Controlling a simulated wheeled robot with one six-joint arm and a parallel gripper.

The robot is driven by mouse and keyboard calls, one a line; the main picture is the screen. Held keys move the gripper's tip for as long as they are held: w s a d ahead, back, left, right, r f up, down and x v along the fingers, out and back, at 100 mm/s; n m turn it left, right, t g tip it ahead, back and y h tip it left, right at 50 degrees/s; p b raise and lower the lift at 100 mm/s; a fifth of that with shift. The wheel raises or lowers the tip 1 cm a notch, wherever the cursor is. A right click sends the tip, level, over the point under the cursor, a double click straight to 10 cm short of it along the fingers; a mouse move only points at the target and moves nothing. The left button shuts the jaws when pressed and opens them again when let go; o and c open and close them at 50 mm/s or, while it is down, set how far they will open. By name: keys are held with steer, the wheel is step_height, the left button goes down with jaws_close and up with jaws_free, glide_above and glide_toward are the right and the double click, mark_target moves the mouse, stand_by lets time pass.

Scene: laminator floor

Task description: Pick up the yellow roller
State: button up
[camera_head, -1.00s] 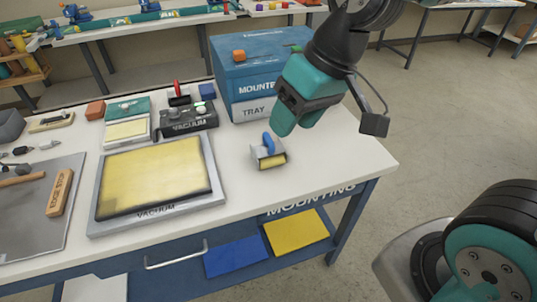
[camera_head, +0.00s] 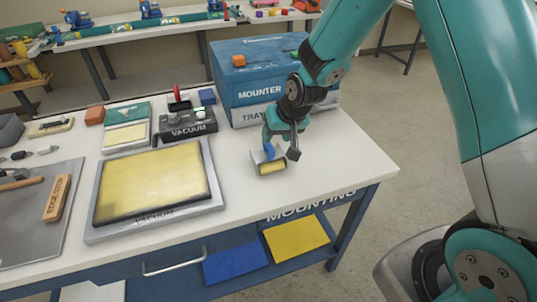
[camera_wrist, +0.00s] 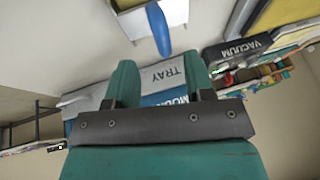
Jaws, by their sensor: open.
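The yellow roller (camera_head: 271,168) has a yellow roll, a light grey frame and a blue handle. It sits on the white table near the right end. In the wrist view its blue handle (camera_wrist: 158,30) points down from the top edge, and the grey frame with a yellow part is cut off there. My gripper (camera_head: 279,138) is just behind and above the roller, partly covering the handle. In the wrist view my gripper (camera_wrist: 160,78) is open with nothing between its fingers. The handle's end lies just beyond the fingertips, lined up with the gap.
The blue mounter box (camera_head: 230,85) with its tray front stands behind. A black vacuum unit (camera_head: 186,128) is to the left. A grey-framed yellow vacuum plate (camera_head: 215,200) lies at front left. The white table (camera_head: 340,165) is clear right of the roller.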

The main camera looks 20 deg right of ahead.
mark_target(270, 144)
steer(key=shift+p+x, duration=1.05)
steer(key=shift+x, duration=2.05)
steer(key=shift+s+a, duration=0.15)
jaws_close()
